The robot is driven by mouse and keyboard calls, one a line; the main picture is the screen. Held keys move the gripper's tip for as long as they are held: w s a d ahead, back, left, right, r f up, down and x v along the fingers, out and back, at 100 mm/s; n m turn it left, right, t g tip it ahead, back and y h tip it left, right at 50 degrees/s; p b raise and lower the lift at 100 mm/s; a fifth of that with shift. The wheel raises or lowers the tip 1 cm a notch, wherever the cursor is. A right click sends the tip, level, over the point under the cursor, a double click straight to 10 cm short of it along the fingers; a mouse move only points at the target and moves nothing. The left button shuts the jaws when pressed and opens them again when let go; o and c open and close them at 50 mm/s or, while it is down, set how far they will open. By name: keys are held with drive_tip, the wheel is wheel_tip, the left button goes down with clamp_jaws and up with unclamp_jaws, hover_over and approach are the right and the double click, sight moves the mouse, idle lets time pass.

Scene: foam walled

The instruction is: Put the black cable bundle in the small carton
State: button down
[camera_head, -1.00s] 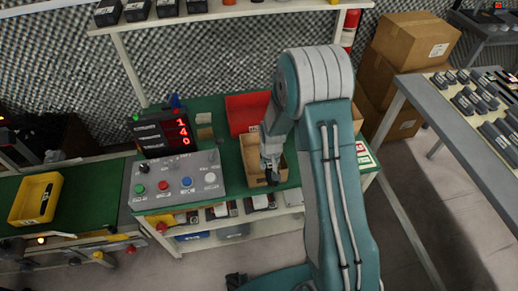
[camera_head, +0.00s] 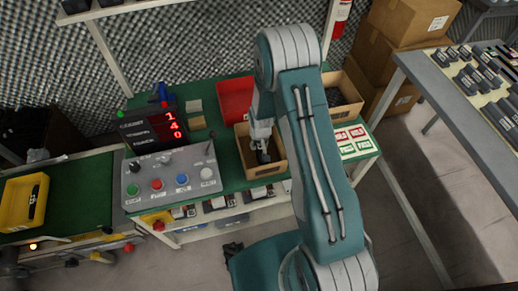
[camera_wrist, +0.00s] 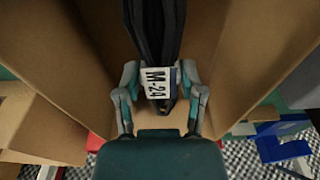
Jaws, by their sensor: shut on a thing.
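A small brown carton (camera_head: 270,172) stands open on the green bench top, right of the control panel. My gripper (camera_head: 262,146) points down over and into its opening. It is shut on the black cable bundle (camera_head: 263,157), which is down between the carton walls. In the wrist view the cable bundle (camera_wrist: 154,30) has a white "M-24" tag, and my gripper's fingers (camera_wrist: 160,82) close on it from both sides. Brown carton walls (camera_wrist: 225,55) rise on both sides there. Whether the bundle touches the carton floor is unclear.
A red bin (camera_head: 234,98) stands behind the carton. Another open carton (camera_head: 350,106) with dark contents is at the right, behind red and white cards (camera_head: 352,142). The control panel (camera_head: 172,183) is to the left. A yellow tray (camera_head: 22,203) lies far left.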

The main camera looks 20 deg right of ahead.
sight(260, 150)
drive_tip(key=shift+d+f, duration=0.2)
drive_tip(key=shift+f, duration=1.3)
drive_tip(key=shift+c, duration=1)
unclamp_jaws()
drive_tip(key=shift+a+f, duration=0.1)
